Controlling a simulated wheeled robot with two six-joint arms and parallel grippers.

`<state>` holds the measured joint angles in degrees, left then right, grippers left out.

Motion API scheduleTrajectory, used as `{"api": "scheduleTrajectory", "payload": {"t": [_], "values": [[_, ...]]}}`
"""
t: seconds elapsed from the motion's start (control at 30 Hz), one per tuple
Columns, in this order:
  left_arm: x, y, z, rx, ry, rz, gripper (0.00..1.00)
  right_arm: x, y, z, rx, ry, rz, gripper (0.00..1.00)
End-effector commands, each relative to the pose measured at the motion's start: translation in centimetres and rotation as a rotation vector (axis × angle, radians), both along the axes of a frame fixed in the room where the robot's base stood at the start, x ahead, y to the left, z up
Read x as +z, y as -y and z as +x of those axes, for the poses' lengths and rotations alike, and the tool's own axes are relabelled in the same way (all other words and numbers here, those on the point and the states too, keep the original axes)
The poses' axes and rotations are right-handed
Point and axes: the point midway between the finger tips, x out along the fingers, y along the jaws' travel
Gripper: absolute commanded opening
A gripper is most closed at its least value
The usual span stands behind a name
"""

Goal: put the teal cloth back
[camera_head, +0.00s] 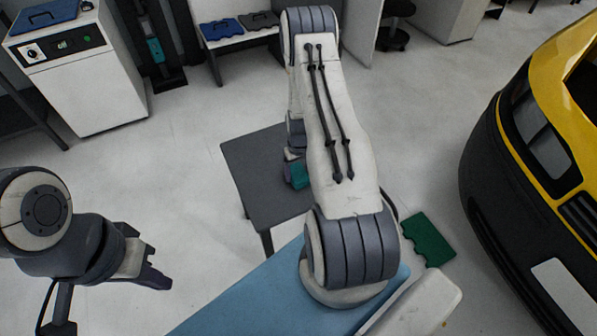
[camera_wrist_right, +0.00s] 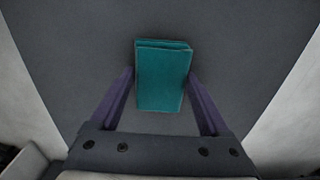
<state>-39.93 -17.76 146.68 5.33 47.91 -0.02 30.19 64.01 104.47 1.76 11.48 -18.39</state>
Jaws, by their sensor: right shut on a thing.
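The teal cloth (camera_wrist_right: 162,80) is a folded block between the two purple fingers of my right gripper (camera_wrist_right: 161,80) in the right wrist view. The gripper is shut on it, over a dark grey table top (camera_wrist_right: 75,50). In the head view the cloth (camera_head: 298,175) shows partly beside my right arm, over the dark grey table (camera_head: 262,182). My arm hides most of that gripper. I cannot tell whether the cloth touches the table. My left gripper (camera_head: 155,278) is at the lower left, away from the cloth; its finger gap is not clear.
A light blue surface (camera_head: 235,300) lies at the bottom, with a green block-like thing (camera_head: 428,240) to its right. A yellow and black car (camera_head: 540,130) stands at the right. A blue folded thing (camera_head: 221,29) and a dark one lie on a white bench behind. Floor left of the table is clear.

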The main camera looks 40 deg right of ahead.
Motion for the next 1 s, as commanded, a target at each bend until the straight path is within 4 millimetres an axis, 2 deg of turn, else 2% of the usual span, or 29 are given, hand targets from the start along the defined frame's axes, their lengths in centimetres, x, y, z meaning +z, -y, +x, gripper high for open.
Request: {"api": "scheduleTrajectory", "payload": {"t": [0.23,0.27,0.3,0.53,0.67,0.77,1.0], "values": [[-0.4,0.0,0.0,0.0,0.0,0.0,0.0,-0.4,0.0,0.0,0.0,0.0,0.0,0.28],[-0.3,0.0,0.0,0.0,0.0,0.0,0.0,-0.3,0.0,0.0,0.0,0.0,0.0,0.88],[-0.2,0.0,0.0,0.0,0.0,0.0,0.0,-0.3,0.0,0.0,0.0,0.0,0.0,1.0],[-0.2,0.0,0.0,0.0,0.0,0.0,0.0,-0.2,0.0,0.0,0.0,0.0,0.0,1.0],[0.1,0.0,0.0,0.0,0.0,0.0,0.0,0.6,0.0,0.0,0.0,0.002,0.0,1.0],[0.1,0.0,0.0,0.0,0.0,0.0,0.0,2.1,0.1,0.1,0.0,0.004,-0.002,1.0],[0.4,0.0,0.0,0.0,0.0,0.0,0.0,7.4,0.1,0.0,-0.001,0.004,-0.002,1.0]]}}
